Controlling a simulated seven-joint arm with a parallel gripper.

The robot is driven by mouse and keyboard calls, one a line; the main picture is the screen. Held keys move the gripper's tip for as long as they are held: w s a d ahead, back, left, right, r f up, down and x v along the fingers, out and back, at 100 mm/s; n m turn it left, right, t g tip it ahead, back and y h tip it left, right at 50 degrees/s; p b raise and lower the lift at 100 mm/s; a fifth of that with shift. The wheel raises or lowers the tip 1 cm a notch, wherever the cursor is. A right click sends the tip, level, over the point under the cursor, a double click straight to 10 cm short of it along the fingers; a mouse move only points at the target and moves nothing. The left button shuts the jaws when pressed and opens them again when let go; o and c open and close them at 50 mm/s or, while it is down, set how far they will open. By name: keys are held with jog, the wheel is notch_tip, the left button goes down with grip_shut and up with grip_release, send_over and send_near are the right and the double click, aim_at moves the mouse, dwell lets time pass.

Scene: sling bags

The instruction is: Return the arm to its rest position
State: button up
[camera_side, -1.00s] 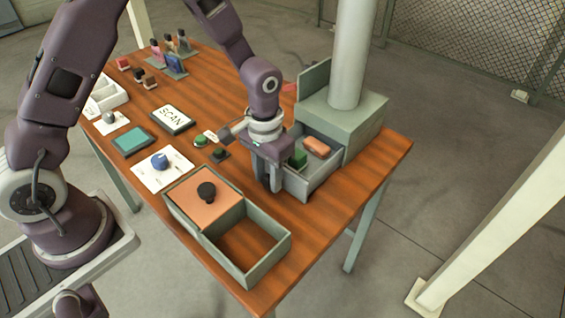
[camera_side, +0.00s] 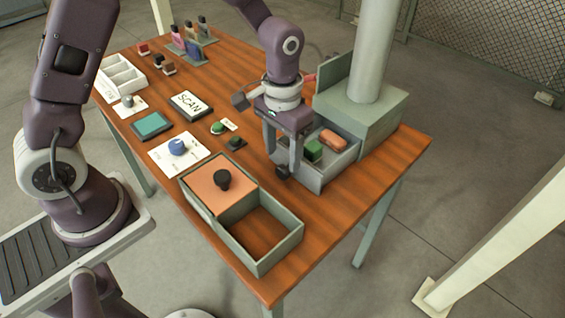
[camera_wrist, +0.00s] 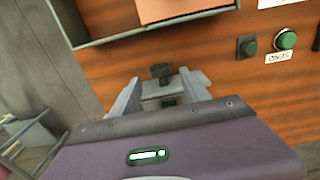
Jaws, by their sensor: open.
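My gripper (camera_side: 281,160) points down over the wooden table (camera_side: 340,192), beside the left end of the grey open tray (camera_side: 322,178). Its two fingers are apart. A small dark block (camera_side: 282,173) shows at the fingertips in the side view; I cannot tell whether it touches them. In the wrist view, my gripper (camera_wrist: 158,90) has its fingers spread, with a dark knob-like piece (camera_wrist: 160,71) between and beyond them. The tray holds a green block (camera_side: 313,150) and an orange block (camera_side: 333,139).
A grey box (camera_side: 293,235) with an orange lid (camera_side: 205,187) and black knob stands at the front. A thick post (camera_side: 372,50) rises behind the tray.

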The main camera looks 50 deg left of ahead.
notch_tip(320, 180, up, 2)
jog(key=shift+r, duration=0.15)
jog(key=s+a+r+t, duration=0.2)
jog(key=s+r, duration=0.2)
jog(key=r, duration=0.5)
jog(key=s+a+r+t, duration=0.1)
jog(key=s+r, duration=0.3)
jog(key=s, duration=0.4)
jog(key=s+a+r+t, duration=0.2)
jog(key=s+r, duration=0.2)
jog(key=s, duration=0.4)
jog(key=shift+s+a+t, duration=0.15)
jog(key=shift+a+t, duration=0.05)
jog(key=shift+t, duration=0.1)
